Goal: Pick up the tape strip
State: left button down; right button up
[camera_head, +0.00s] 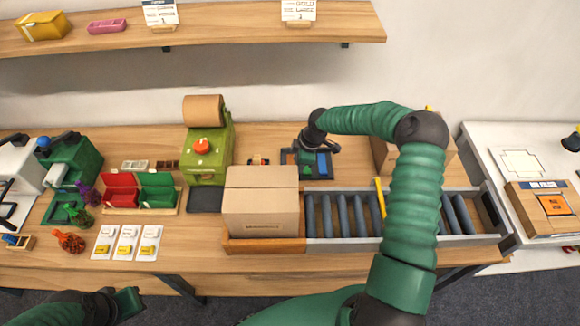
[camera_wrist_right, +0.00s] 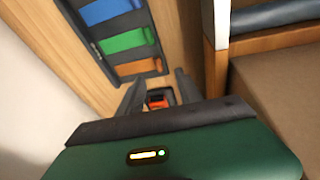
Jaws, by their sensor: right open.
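No piece is clearly recognisable as a tape strip. A dark tray (camera_wrist_right: 97,48) holds blue (camera_wrist_right: 108,10), green (camera_wrist_right: 127,40) and orange (camera_wrist_right: 136,68) strip-like pieces. The tray also shows in the head view (camera_head: 286,169), behind the cardboard box. My right gripper (camera_wrist_right: 159,90) is open beside the tray. A small orange and black item (camera_wrist_right: 158,99) shows between its fingers, apart from them as far as I can see; it also shows in the head view (camera_head: 258,160). My left gripper (camera_head: 122,303) is low at the left, away from the table items; its jaws are unclear.
A closed cardboard box (camera_head: 261,200) stands in front of the small item. Right of it is a grey rack (camera_head: 330,237) with several blue-grey dividers, partly hidden by my right arm. A green machine with a brown roll (camera_head: 204,110) stands behind left. Another box (camera_head: 385,160) is behind my arm.

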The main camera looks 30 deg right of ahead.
jog(key=f, duration=0.1)
jog(key=w+f, duration=0.1)
jog(key=shift+w+f, duration=0.25)
jog(key=shift+f, duration=0.15)
jog(key=x, duration=0.1)
jog(key=p+x, duration=0.1)
jog(key=x, duration=0.1)
jog(key=shift+s+f, duration=0.2)
jog(key=shift+f, duration=0.4)
jog(key=shift+w+a+f, duration=0.15)
jog(key=shift+w+a, duration=0.05)
jog(key=shift+w, duration=0.05)
jog(key=c, duration=0.9)
pick_arm(q)
jog(key=shift+w+d+r, duration=0.15)
jog(key=shift+r, duration=0.6)
pick_arm(e)
jog(key=shift+d, duration=0.1)
grip_shut()
jog(key=shift+r, duration=0.3)
jog(key=shift+f, duration=0.1)
